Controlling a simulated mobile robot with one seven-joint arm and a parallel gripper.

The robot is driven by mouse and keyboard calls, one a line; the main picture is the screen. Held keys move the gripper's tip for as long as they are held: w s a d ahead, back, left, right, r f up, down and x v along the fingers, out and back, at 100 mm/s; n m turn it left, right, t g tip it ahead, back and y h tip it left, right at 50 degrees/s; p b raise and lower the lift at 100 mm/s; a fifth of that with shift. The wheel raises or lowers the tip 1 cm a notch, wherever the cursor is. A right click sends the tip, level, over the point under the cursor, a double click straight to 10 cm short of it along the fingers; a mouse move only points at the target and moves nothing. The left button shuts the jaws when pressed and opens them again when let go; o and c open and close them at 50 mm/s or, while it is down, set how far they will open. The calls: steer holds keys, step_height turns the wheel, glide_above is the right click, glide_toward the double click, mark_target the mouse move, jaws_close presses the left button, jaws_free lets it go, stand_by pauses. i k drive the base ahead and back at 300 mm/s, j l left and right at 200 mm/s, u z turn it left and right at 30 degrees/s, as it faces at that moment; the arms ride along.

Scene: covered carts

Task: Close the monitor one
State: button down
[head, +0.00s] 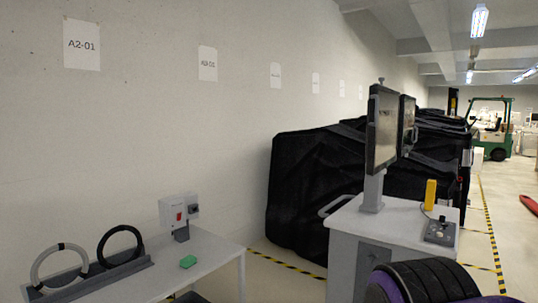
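A flat monitor (383,130) stands on a grey post above a white-topped cart (345,222), right of centre. It is turned nearly edge-on to me. A second dark screen (407,124) shows just behind it to the right. My gripper is not in view, so its state and its distance from the monitor do not show. A black and purple rounded shape at the bottom right covers part of the cart's front; I cannot tell which part it is.
Black covered carts (315,185) stand behind the monitor cart. A white table (215,255) at lower left holds two rings, a green block (188,262) and a switch box (179,211). Yellow-black floor tape (290,264) runs between. A green forklift (493,130) is far right.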

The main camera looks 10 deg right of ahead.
mark_target(382, 113)
steer(key=i+z, duration=0.2)
steer(key=i, duration=0.3)
steer(key=i+j+z, duration=0.15)
steer(key=i, duration=0.35)
steer(key=i+j+z, duration=0.15)
steer(key=i+z, duration=0.25)
steer(key=i+j+z, duration=0.25)
steer(key=z, duration=0.2)
